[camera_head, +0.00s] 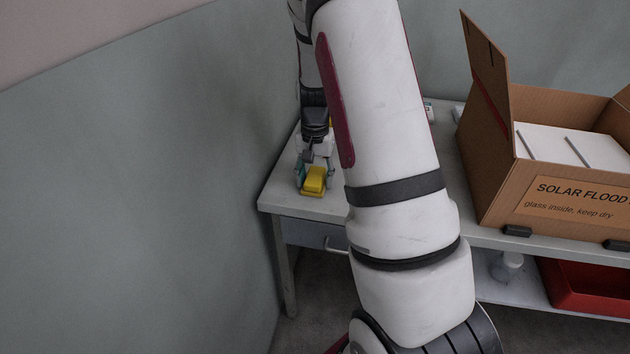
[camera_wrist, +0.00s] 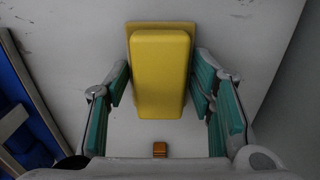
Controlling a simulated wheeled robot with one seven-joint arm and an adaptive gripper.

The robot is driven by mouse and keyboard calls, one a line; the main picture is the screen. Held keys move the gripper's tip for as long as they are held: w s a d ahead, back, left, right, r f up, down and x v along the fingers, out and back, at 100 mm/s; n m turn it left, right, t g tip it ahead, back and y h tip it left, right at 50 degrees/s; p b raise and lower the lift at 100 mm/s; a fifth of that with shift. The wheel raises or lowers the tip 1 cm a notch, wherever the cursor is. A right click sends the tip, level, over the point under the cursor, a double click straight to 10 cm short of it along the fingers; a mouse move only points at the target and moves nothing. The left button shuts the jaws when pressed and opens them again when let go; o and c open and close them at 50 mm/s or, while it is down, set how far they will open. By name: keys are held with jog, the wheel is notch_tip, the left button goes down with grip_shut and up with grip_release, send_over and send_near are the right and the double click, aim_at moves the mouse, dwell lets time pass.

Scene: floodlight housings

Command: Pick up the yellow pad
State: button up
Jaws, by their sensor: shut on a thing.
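The yellow pad (camera_head: 314,180) is at the left end of the table, near the front edge. It has a raised block on a wider, flat base. In the wrist view the yellow pad (camera_wrist: 160,75) lies lengthwise between the green-lined fingers. My gripper (camera_wrist: 160,82) is shut on it, with one finger at each long side. In the head view my gripper (camera_head: 314,168) points down over the pad. I cannot tell whether the pad is clear of the tabletop; its underside is hidden.
A cardboard box (camera_head: 490,195) with open flaps and white contents stands on the right of the table (camera_head: 315,208). A red bin (camera_head: 590,290) and a white bottle (camera_head: 507,266) are on the lower shelf. A wall (camera_head: 130,190) is close on the left. My arm hides the table's middle.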

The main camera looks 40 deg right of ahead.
aim_at(315, 175)
notch_tip(315, 175, up, 10)
jog(key=shift+r+p, duration=0.1)
jog(key=shift+p, duration=0.6)
